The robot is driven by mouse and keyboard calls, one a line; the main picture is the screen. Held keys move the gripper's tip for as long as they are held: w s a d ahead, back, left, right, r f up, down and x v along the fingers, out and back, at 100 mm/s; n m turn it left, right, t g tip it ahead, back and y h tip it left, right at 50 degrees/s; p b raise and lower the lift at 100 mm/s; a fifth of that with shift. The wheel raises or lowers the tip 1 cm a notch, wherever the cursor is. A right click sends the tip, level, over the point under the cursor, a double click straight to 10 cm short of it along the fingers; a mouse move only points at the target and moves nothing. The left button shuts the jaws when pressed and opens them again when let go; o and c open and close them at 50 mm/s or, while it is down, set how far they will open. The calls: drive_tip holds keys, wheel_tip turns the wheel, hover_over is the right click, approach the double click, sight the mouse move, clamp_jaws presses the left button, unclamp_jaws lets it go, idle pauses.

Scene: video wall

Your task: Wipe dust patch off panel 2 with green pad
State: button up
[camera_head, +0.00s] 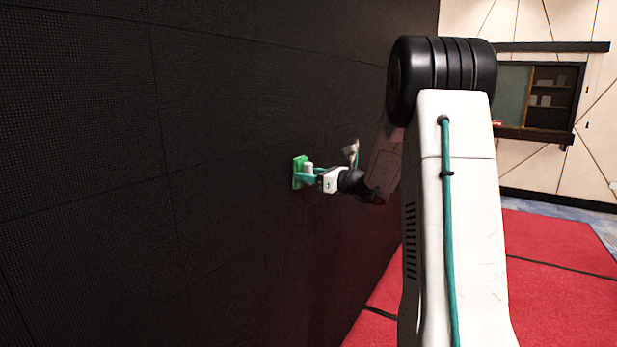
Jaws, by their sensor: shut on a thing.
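The green pad (298,172) is upright at the black video wall, its flat face toward the panel surface. It looks to be at or very near the wall; I cannot tell if it touches. My gripper (312,174) is shut on the pad from the right side, with teal fingers around a pale handle. The video wall (90,120) fills the left half of the view, split into panels by thin seams. No panel number shows. I cannot make out a dust patch on the dark surface; the pad and gripper hide part of the wall.
My own white arm link takes up the right middle of the view and hides part of the room. Red mats (560,260) cover the floor at right. A dark-framed window or shelf opening (545,100) is in the pale back wall.

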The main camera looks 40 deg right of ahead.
drive_tip(key=shift+s+a, duration=0.25)
drive_tip(key=shift+a, duration=0.65)
drive_tip(key=shift+s+a, duration=0.25)
drive_tip(key=shift+a, duration=0.7)
drive_tip(key=shift+s+a, duration=0.25)
drive_tip(key=shift+a, duration=0.65)
drive_tip(key=shift+s+a, duration=0.45)
drive_tip(key=shift+a, duration=0.55)
drive_tip(key=shift+s+a, duration=0.4)
drive_tip(key=shift+a, duration=0.6)
drive_tip(key=shift+s+a, duration=0.45)
drive_tip(key=shift+a, duration=0.55)
drive_tip(key=v, duration=0.6)
drive_tip(key=shift+s, duration=0.1)
drive_tip(key=shift+v, duration=1.45)
drive_tip(key=shift+d, duration=0.1)
